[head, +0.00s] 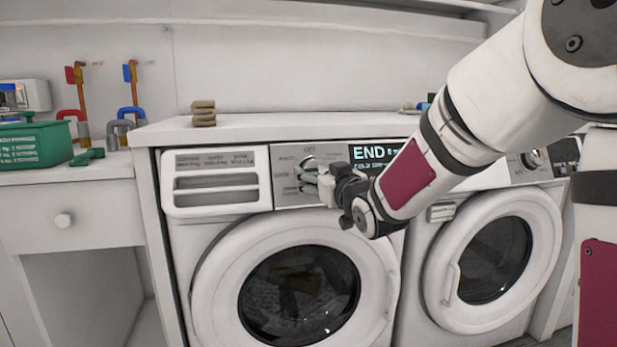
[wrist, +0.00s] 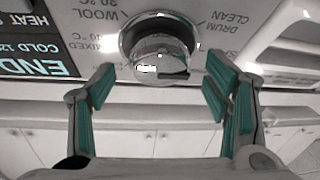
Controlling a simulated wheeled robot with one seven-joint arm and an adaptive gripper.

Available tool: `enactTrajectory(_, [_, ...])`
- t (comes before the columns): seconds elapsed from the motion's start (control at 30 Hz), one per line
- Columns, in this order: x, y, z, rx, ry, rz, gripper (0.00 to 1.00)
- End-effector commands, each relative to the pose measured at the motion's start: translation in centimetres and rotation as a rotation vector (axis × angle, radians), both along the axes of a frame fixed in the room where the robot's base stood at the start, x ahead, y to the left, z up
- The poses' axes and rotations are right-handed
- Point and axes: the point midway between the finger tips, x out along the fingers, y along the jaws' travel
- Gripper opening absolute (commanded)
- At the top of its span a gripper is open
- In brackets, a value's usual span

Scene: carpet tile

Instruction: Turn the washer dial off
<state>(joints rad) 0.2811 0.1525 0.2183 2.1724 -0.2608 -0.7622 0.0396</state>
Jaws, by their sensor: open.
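The washer (head: 200,235) on the left has a round silver dial (head: 308,163) on its front panel, partly covered by my gripper in the head view. Its display (head: 368,153) reads END. My gripper (head: 312,182) is right at the panel, in front of the dial. In the wrist view, which shows the panel upside down, the dial (wrist: 160,50) lies just past the fingertips, centred between them. The green-lined fingers (wrist: 160,82) of my gripper are spread on either side with a gap to the dial. The fingers hold nothing.
A second front-loading machine (head: 540,250) stands to the right. A white counter (head: 260,129) runs above, with stacked brown blocks (head: 204,113) on it. At left a green crate (head: 38,144) sits on a lower counter above a drawer (head: 85,215).

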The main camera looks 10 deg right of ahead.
Motion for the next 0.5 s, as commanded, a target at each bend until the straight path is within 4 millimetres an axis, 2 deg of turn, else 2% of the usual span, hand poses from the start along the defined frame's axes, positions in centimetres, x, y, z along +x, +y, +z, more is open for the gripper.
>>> enactTrajectory(0.17, [1.19,0.17,-0.02,-0.001,0.000,0.001,0.71])
enactTrajectory(0.47, [1.33,0.17,0.00,-0.001,0.001,0.000,0.71])
enactTrajectory(0.5, [1.32,0.17,0.01,-0.001,0.001,0.000,0.61])
